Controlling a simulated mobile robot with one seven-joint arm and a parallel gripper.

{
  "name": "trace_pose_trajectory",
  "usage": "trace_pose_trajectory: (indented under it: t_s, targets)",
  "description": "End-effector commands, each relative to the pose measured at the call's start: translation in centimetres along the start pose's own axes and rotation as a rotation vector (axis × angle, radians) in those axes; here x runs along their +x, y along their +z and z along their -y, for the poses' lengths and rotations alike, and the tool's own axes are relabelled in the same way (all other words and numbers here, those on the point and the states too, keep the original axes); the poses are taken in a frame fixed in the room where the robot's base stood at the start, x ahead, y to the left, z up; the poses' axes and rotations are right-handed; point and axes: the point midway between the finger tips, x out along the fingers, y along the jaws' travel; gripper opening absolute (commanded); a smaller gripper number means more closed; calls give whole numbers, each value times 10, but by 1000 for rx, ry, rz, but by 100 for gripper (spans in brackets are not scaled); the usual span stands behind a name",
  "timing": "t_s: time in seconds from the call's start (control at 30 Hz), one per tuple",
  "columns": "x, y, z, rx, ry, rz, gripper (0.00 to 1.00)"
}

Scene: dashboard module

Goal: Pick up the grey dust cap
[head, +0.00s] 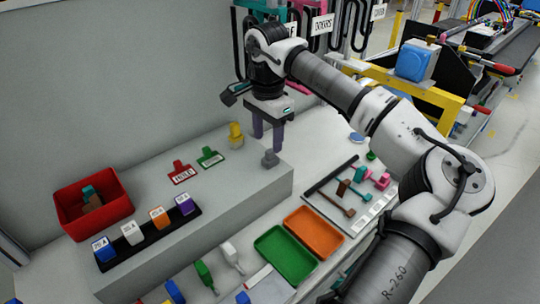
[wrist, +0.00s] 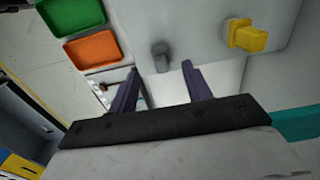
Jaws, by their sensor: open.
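The grey dust cap (head: 270,159) stands on the raised grey ledge (head: 215,216), near its right end. It also shows in the wrist view (wrist: 161,57), lying in line with the gap between the fingers and just beyond their tips. My gripper (head: 268,144) points down above the cap, with its two purple fingers apart. In the wrist view my gripper (wrist: 160,67) is open and nothing is held between the fingers. A small gap seems to show between the fingertips and the cap; the exact height is hard to tell.
A yellow part (head: 236,135) stands on the ledge left of the cap. Green (head: 209,157) and red (head: 181,172) tags lie further left, with a red bin (head: 93,203) beyond. Orange (head: 314,232) and green (head: 286,254) trays sit on the lower table. A wall rises behind the ledge.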

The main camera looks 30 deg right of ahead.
Motion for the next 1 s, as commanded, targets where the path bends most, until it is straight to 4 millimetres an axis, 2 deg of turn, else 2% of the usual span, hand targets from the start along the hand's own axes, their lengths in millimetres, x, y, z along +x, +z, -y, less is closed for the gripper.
trace_pose_trajectory:
  t_s: [0.17,0.43,0.67,0.77,1.0]
  targets:
    - [12,0,0,1,0,1,49]
    - [51,0,0,0,0,1,49]
    - [56,0,0,1,-1,0,49]
    - [56,0,0,1,-1,0,39]
    - [56,0,0,1,-1,0,7]
